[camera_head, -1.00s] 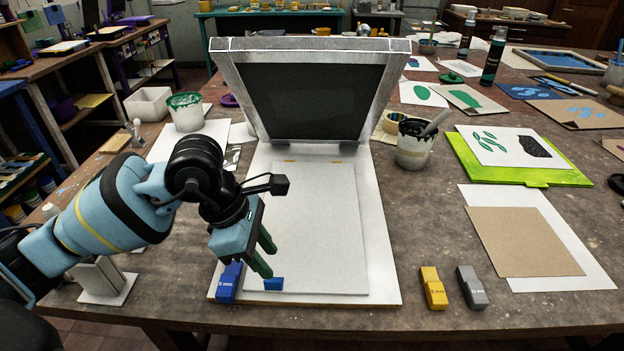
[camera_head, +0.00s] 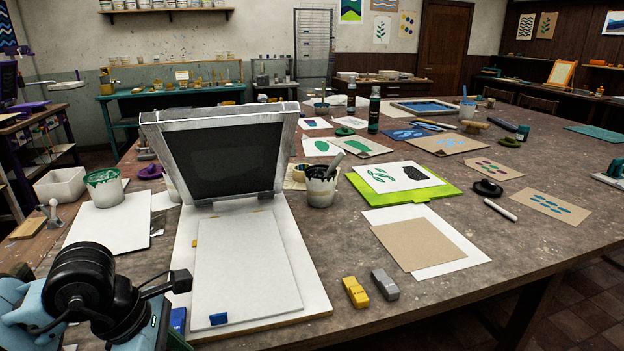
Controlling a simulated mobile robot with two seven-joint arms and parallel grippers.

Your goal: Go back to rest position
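The hinged screen (camera_head: 222,158) stands raised, tilted back on its white baseboard (camera_head: 290,232). A white sheet (camera_head: 247,265) lies flat on the baseboard, with a small blue piece (camera_head: 218,319) at its front edge and a yellow piece at its left edge. My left arm is at the bottom left, pulled in close; its gripper (camera_head: 168,338) is at the bottom edge, mostly cut off, so its fingertips are hidden. A blue block (camera_head: 178,319) shows just beside it. My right gripper is not in view.
A yellow block (camera_head: 355,292) and a grey block (camera_head: 385,284) lie on the table right of the baseboard. The right front of the table is clear.

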